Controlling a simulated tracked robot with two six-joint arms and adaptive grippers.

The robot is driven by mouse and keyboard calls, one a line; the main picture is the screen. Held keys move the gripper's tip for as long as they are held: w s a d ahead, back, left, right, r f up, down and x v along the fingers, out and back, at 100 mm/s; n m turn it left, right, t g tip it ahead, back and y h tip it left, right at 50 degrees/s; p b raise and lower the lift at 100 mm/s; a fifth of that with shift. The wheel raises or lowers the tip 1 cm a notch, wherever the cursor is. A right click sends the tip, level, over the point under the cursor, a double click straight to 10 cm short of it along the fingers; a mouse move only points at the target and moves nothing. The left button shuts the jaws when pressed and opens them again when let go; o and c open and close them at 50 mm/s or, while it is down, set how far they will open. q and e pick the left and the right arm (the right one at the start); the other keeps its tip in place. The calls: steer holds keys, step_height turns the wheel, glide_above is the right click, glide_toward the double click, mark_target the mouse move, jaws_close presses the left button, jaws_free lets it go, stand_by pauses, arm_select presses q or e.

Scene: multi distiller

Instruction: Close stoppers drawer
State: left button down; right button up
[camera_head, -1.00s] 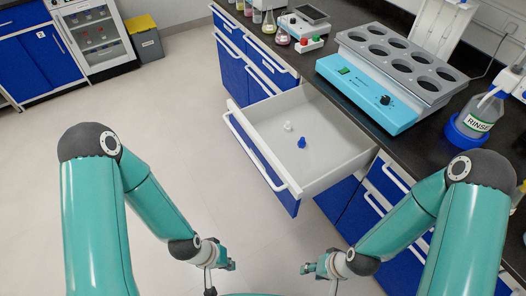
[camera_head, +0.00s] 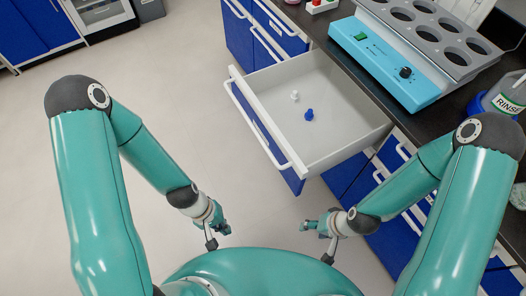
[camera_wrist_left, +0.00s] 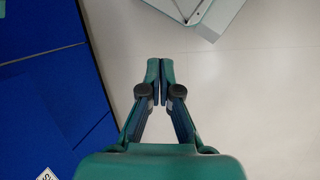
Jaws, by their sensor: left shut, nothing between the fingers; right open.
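The stoppers drawer (camera_head: 262,143) is pulled out from the bench, with white walls, a blue front and a white bar handle (camera_head: 238,104). A white stopper (camera_head: 295,96) and a blue stopper (camera_head: 309,115) lie on its floor. My left gripper (camera_head: 225,229) is to the lower left of the drawer front, apart from it. In the left wrist view the left gripper (camera_wrist_left: 160,66) is shut with nothing between its fingers. My right gripper (camera_head: 303,226) is below the drawer's near corner, apart from it, and open.
A blue heating unit with several round wells (camera_head: 390,64) stands on the dark benchtop (camera_head: 345,75). A RINSE bottle (camera_head: 502,100) stands at the right. Closed blue drawers (camera_head: 280,30) flank the open one. The floor (camera_head: 170,100) left of the drawer is clear.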

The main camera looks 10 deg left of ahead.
arm_select(q)
step_height(320, 180, down, 4)
steer(key=s+n+g+h+b, duration=0.2)
steer(key=n+h+b, duration=0.1)
steer(key=n+b, duration=0.25)
steer(key=n+t+h+b, duration=0.8)
steer(key=n+t+b, duration=0.5)
steer(key=n+t, duration=0.15)
glide_toward(270, 145)
steer(key=shift+g, duration=0.35)
steer(key=x, duration=0.7)
steer(key=shift+w+r+b, duration=0.2)
steer(key=shift+b, duration=0.2)
arm_select(e)
step_height(270, 145, down, 21)
steer(key=shift+f, duration=0.15)
